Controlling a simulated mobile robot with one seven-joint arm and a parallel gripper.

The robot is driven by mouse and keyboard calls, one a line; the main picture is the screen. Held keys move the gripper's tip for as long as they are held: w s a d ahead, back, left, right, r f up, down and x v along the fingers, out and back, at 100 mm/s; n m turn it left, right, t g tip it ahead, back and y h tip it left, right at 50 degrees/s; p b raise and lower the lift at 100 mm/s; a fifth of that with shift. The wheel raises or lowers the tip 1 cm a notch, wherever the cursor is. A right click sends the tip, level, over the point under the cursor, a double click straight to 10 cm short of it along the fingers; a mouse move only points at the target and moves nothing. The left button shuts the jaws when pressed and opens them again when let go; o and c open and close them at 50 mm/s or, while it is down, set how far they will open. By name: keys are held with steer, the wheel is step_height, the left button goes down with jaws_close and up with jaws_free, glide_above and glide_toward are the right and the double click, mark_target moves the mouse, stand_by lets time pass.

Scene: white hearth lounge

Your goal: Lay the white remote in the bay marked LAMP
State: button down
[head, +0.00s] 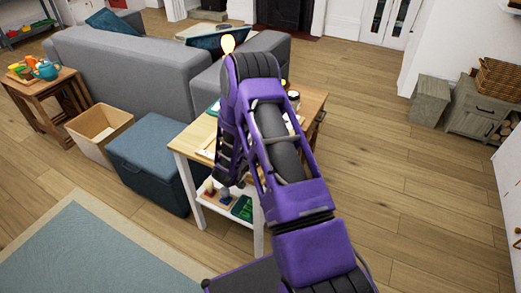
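A side table (186,146) with a light wooden top and white legs stands in the middle of the head view, behind my purple arm. My arm rises over it and folds down at its near side. My gripper (228,182) hangs at the arm's lower end by the table's front edge, dark and small; I cannot tell whether it is open or holds anything. I cannot make out the white remote or the bay marked LAMP; my arm covers much of the tabletop.
The table's lower shelf (213,204) holds small items and a green tray (242,207). A blue-grey storage box (150,165) and an open cardboard box (98,128) stand left. A grey sofa (135,70) is behind. The wooden floor at right is clear.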

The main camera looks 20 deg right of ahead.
steer(key=shift+s+f+b, duration=0.25)
steer(key=shift+f+b, duration=0.1)
steer(key=shift+f, duration=0.35)
steer(key=shift+c, duration=1.4)
jaws_free()
steer(key=shift+o, duration=0.4)
steer(key=shift+r, duration=0.1)
steer(key=r+p, duration=0.9)
steer(key=r, duration=0.1)
steer(key=shift+w+r, duration=0.2)
steer(key=shift+a+f+n+y+b, duration=0.3)
steer(key=shift+f+b, duration=0.2)
steer(key=shift+b, duration=0.4)
steer(key=s+a+r+n+t+y+b, duration=0.2)
steer(key=a+n+y, duration=0.3)
steer(key=a, duration=0.3)
steer(key=s+a+r+n+t+y+b, duration=0.2)
steer(key=s+a+n+t+y+b, duration=0.1)
steer(key=a, duration=0.5)
steer(key=shift+s+r+n+y+b, duration=0.25)
steer(key=shift+n+y+b, duration=0.65)
steer(key=shift+y+b, duration=0.2)
steer(key=shift+w+a, duration=0.1)
